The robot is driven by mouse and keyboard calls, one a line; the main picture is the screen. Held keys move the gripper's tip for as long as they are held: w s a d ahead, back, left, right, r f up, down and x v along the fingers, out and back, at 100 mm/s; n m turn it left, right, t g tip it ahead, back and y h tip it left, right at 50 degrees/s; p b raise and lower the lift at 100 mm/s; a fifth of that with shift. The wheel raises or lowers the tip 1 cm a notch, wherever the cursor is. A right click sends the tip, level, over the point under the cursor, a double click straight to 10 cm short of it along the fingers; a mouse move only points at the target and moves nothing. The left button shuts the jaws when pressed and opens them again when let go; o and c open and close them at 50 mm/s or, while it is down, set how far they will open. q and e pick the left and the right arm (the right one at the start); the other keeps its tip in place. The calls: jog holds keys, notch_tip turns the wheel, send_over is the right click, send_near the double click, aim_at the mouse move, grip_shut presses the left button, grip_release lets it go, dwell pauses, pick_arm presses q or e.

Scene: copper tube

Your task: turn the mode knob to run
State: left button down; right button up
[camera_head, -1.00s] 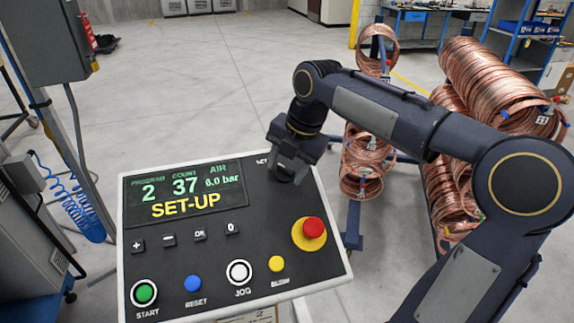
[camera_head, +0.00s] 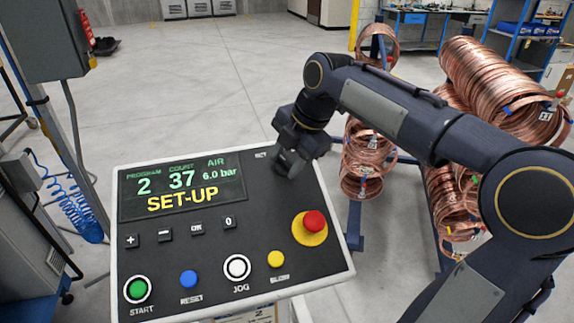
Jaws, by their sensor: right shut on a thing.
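The control panel (camera_head: 200,258) stands tilted at the lower left, with a screen (camera_head: 181,187) that reads SET-UP, program 2, count 37, air 6.0 bar. My right gripper (camera_head: 288,166) is at the panel's upper right corner, just right of a small "SET" label. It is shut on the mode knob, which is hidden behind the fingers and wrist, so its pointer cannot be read. My left gripper is not in view.
A red emergency button (camera_head: 314,221) on a yellow base sits below my right gripper. START, RESET, JOG and a yellow button (camera_head: 276,259) line the panel's lower part. Copper coils (camera_head: 495,78) on racks stand behind my right arm.

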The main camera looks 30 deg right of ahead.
jog(key=m+b, duration=0.1)
jog(key=m+t+b, duration=0.1)
jog(key=m, duration=0.1)
jog(key=shift+f+m, duration=0.2)
jog(key=shift+m, duration=0.1)
jog(key=m+t+b, duration=0.1)
jog(key=m+b, duration=0.1)
jog(key=m, duration=0.1)
jog(key=shift+s+m, duration=0.1)
jog(key=shift+m, duration=0.2)
jog(key=m+t+b, duration=0.1)
jog(key=m, duration=0.2)
jog(key=shift+m+h, duration=0.3)
jog(key=shift+h, duration=0.1)
jog(key=shift+r+m+t+h+b, duration=0.1)
jog(key=shift+m+t+h+b, duration=0.3)
jog(key=shift+m, duration=1.2)
jog(key=o, duration=1)
